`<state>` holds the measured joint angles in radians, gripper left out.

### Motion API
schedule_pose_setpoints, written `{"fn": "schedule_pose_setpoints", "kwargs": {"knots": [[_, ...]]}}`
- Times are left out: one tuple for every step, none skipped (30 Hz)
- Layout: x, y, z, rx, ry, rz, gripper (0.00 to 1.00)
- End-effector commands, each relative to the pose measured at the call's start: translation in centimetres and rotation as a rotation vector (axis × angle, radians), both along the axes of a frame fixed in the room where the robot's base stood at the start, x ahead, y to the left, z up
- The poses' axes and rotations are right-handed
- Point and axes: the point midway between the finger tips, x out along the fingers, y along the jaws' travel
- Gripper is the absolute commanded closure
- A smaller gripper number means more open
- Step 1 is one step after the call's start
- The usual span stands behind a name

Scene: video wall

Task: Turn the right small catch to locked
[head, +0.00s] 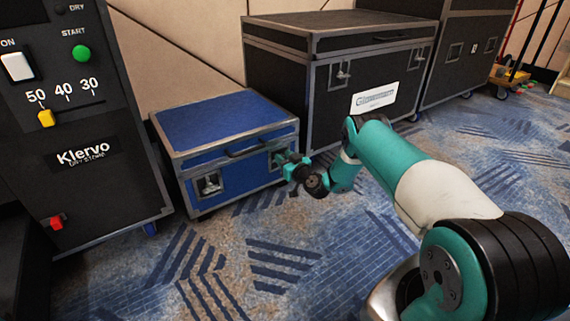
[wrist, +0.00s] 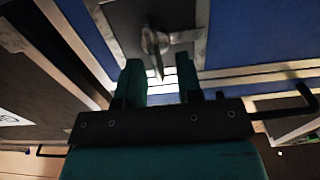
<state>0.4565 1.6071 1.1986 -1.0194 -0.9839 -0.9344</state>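The blue case (head: 225,122) with grey metal edges stands on the carpet. Its left catch (head: 210,185) shows on the front face. The right small catch (wrist: 153,40) shows in the wrist view as a round metal piece with a thin lever on a dark plate. In the head view my gripper (head: 287,161) is at the right end of the case front and hides most of this catch. In the wrist view my gripper (wrist: 161,74) is open, its two teal fingers apart. The lever's end points into the gap between the fingertips; I cannot tell whether it touches either finger.
A black machine (head: 85,125) with buttons and a slider stands left of the blue case. A large black case (head: 290,85) with a white label stands behind and right. Patterned carpet (head: 270,240) in front is clear.

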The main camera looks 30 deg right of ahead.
Motion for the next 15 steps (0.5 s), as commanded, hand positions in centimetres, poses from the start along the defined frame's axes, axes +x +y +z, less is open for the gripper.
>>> {"fn": "schedule_pose_setpoints", "kwargs": {"knots": [[0.15, 0.02, -0.05, -0.001, 0.000, 0.000, 0.67], [0.19, 0.01, -0.02, 0.000, 0.000, 0.000, 0.67], [0.22, 0.00, 0.01, 0.000, 0.000, 0.000, 0.67], [0.23, 0.00, 0.02, 0.000, 0.000, 0.000, 0.67], [0.23, -0.01, 0.04, 0.000, 0.000, -0.001, 0.67], [0.22, -0.01, 0.05, 0.000, 0.000, -0.001, 0.67], [0.21, -0.01, 0.05, 0.000, 0.000, -0.001, 0.67], [0.21, -0.02, 0.05, 0.000, 0.000, -0.001, 0.67], [0.20, -0.02, 0.04, 0.000, 0.000, -0.001, 0.69], [0.20, -0.03, 0.04, 0.000, 0.000, -0.001, 0.76], [0.19, -0.03, 0.04, 0.000, 0.000, -0.001, 0.83], [0.19, -0.03, 0.03, 0.000, 0.001, -0.001, 0.92], [0.18, -0.03, 0.03, 0.000, 0.001, -0.001, 0.99], [0.18, -0.03, 0.02, 0.000, 0.001, -0.001, 0.99], [0.17, -0.35, 0.01, 0.000, 0.001, -0.001, 0.99]]}}
